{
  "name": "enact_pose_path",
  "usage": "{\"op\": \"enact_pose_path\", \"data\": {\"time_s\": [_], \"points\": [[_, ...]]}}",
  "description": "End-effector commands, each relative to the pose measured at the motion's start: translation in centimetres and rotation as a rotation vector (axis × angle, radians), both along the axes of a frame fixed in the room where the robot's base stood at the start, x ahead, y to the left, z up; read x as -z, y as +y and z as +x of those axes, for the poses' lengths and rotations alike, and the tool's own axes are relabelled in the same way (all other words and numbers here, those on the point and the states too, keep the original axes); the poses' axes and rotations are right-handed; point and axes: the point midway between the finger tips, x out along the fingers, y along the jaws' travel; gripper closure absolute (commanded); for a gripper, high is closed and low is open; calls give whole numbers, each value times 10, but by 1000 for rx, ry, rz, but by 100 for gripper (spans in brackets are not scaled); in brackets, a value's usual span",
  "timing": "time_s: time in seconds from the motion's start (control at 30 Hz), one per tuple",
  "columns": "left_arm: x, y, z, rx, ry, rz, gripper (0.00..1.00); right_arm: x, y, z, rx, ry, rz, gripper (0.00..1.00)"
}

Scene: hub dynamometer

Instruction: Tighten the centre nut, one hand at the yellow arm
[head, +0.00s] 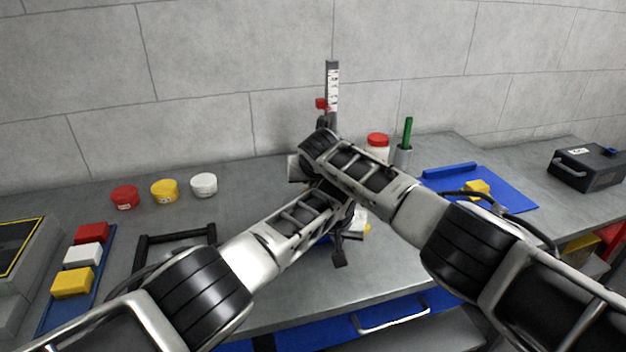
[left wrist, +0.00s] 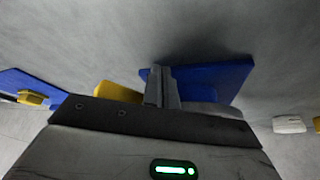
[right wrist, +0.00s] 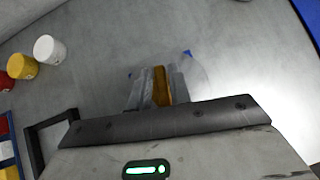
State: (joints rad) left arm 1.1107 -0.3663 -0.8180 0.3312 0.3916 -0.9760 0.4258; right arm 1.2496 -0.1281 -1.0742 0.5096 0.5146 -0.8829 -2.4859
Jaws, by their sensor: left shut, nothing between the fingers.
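My two forearms cross in the middle of the head view and hide most of the dynamometer hub, including the centre nut. In the left wrist view my left gripper (left wrist: 163,75) is shut and empty. A blue plate (left wrist: 222,80) and a yellow part (left wrist: 118,92) lie beyond its fingers; whether they touch cannot be told. In the right wrist view my right gripper (right wrist: 160,80) has its fingers on both sides of the yellow arm (right wrist: 161,88), which fills the gap between them. Both grippers are mostly hidden in the head view.
An upright scale post (head: 332,85) with a red slider (head: 321,103) stands behind the arms. Red (head: 125,197), yellow (head: 165,190) and white (head: 204,185) tubs stand left.

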Motion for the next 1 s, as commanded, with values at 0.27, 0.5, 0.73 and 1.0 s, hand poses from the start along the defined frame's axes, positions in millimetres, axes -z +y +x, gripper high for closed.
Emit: {"op": "enact_pose_path", "data": {"time_s": [0.27, 0.5, 0.73, 1.0], "points": [[-18, -14, 4, 22, -32, -13, 100, 10, 3, -5, -3, 19, -1, 42], [-18, -14, 4, 22, -33, -13, 100, 4, 3, -5, -3, 19, 1, 42], [-17, -13, 4, 21, -31, -12, 100, -20, 3, -4, -2, 18, 1, 42], [-13, -10, 3, 16, -25, -10, 100, -50, 1, -3, 2, 14, 2, 42]]}}
